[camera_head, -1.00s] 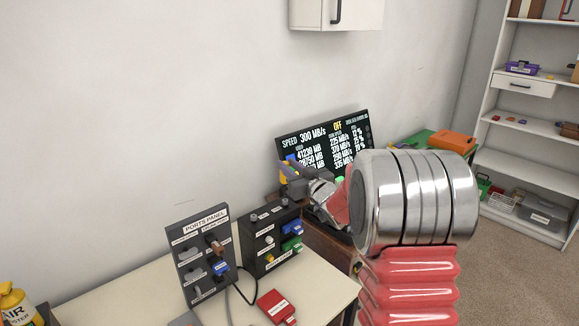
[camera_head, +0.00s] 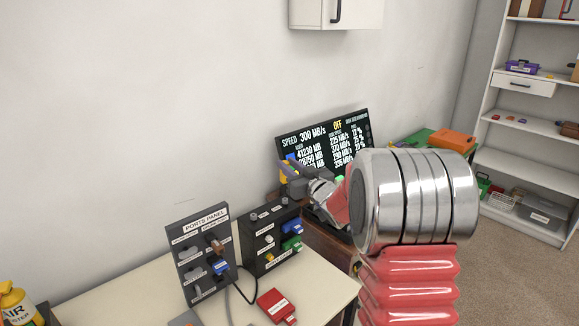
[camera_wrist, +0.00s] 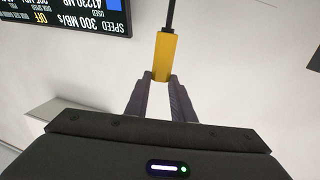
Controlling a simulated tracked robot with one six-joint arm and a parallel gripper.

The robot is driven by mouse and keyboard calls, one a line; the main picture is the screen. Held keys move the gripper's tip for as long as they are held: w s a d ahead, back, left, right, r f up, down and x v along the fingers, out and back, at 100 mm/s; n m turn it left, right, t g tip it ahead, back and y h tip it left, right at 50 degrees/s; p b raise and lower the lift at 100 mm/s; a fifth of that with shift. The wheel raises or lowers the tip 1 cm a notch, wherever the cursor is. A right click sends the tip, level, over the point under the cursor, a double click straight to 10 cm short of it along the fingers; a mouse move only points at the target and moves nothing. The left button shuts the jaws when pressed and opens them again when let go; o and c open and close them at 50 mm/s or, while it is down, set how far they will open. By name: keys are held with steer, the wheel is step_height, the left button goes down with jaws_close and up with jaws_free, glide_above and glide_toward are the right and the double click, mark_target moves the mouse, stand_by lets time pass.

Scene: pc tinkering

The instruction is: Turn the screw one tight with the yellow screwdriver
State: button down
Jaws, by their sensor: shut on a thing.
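My gripper (camera_wrist: 160,85) is shut on the yellow screwdriver (camera_wrist: 164,58) in the wrist view. The yellow handle sits between the fingertips and the dark shaft points away from the gripper, its tip out of frame. In the head view my gripper (camera_head: 290,178) is in front of the monitor's left side, above the black box with plugs, and only a little yellow of the screwdriver shows. Two round grey knob-like pieces, possibly screws, sit on top of the black box (camera_head: 256,230); I cannot tell which is screw one.
A ports panel (camera_head: 205,262) stands left of the black box on the pale table (camera_head: 130,290). The monitor (camera_head: 325,140) shows speed text behind my gripper. A red device (camera_head: 277,304) lies in front. A yellow air can (camera_head: 14,304) is at the lower left.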

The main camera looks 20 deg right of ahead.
steer(key=shift+f, duration=1.05)
steer(key=c, duration=1.4)
jaws_free()
steer(key=shift+c, duration=0.2)
steer(key=shift+s, duration=0.1)
steer(key=shift+s+d, duration=0.2)
steer(key=shift+s, duration=1)
steer(key=shift+s+d, duration=0.15)
steer(key=shift+s, duration=1.05)
steer(key=shift+s, duration=0.1)
steer(key=s+d, duration=0.1)
steer(key=s, duration=1.2)
steer(key=shift+s+d, duration=0.2)
steer(key=shift+d, duration=0.15)
